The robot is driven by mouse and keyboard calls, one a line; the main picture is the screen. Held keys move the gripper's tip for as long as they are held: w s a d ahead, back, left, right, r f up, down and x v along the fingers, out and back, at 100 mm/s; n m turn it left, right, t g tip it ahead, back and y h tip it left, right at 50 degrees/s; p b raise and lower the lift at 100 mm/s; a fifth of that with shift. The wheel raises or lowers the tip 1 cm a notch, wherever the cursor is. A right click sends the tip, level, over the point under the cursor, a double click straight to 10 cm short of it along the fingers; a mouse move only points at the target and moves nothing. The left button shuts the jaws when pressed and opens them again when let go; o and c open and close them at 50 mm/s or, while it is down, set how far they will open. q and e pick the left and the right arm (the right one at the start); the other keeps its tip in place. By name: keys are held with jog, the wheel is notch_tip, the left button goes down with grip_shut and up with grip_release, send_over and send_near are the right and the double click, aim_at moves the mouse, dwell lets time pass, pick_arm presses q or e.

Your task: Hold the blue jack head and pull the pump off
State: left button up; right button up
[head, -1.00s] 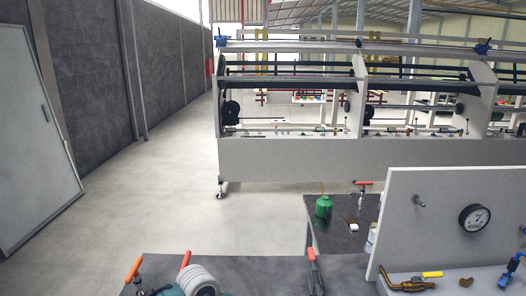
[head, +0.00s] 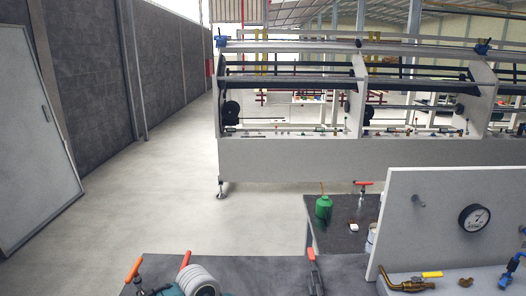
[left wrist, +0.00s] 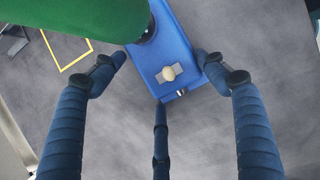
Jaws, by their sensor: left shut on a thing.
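The blue jack head (left wrist: 166,52) shows in the left wrist view as a blue block with a pale round knob on a grey plate on its face. My left gripper (left wrist: 161,75) has its dark blue fingers on both sides of the block and a third finger at its near end. It is shut on the block. A dark round part meets the block's upper left, beside a large green body (left wrist: 85,15) cut off by the frame. I cannot tell which part is the pump. Neither gripper shows in the head view.
In the head view a dark bench (head: 250,270) carries red-handled tools and a grey ribbed part (head: 199,280). A green container (head: 323,207) stands on another bench. A white panel with a gauge (head: 474,217) stands at the right. Open floor lies at the left.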

pick_arm(q)
jog(key=shift+s, duration=0.1)
jog(key=o, duration=0.3)
jog(key=c, duration=0.4)
jog(key=shift+o, duration=0.2)
jog(key=shift+f, duration=0.1)
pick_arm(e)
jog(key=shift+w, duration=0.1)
pick_arm(q)
jog(key=shift+f, duration=0.1)
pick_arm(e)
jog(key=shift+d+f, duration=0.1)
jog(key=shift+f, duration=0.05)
